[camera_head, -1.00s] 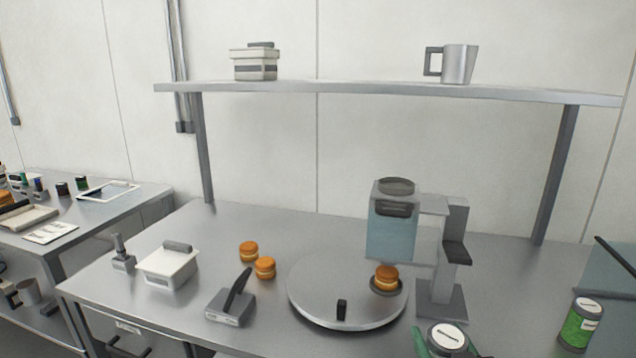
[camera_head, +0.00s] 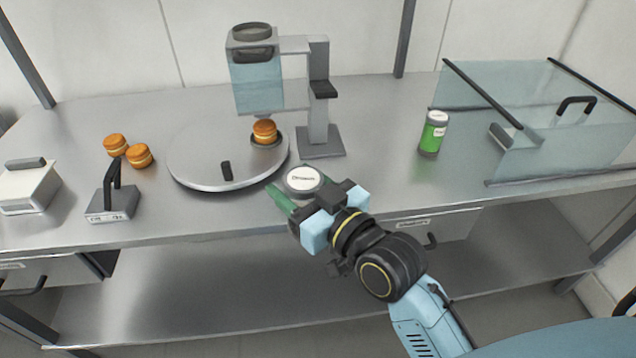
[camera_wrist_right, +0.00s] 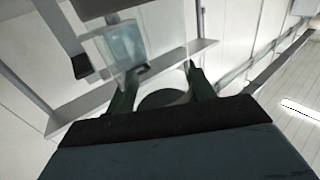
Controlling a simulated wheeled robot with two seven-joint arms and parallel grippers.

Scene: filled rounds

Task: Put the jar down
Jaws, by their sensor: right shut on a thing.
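A jar with a white labelled lid (camera_head: 303,179) is in my right gripper (camera_head: 296,194), near the front edge of the table in the head view. The green fingers are shut on it, and the jar's body is mostly hidden below the lid. In the right wrist view the green fingers (camera_wrist_right: 158,88) stand on either side of a dark round shape. I cannot tell whether the jar touches the table. A second jar (camera_head: 433,135), green with a white lid, stands upright to the right on the table. My left gripper is not in view.
A round turntable (camera_head: 195,182) with a filled round (camera_head: 265,131) stands under a dispenser (camera_head: 258,80). Two more rounds (camera_head: 139,155) lie to the left, near a black-handled device (camera_head: 112,203) and a white box (camera_head: 28,188). A glass case (camera_head: 560,120) stands at right.

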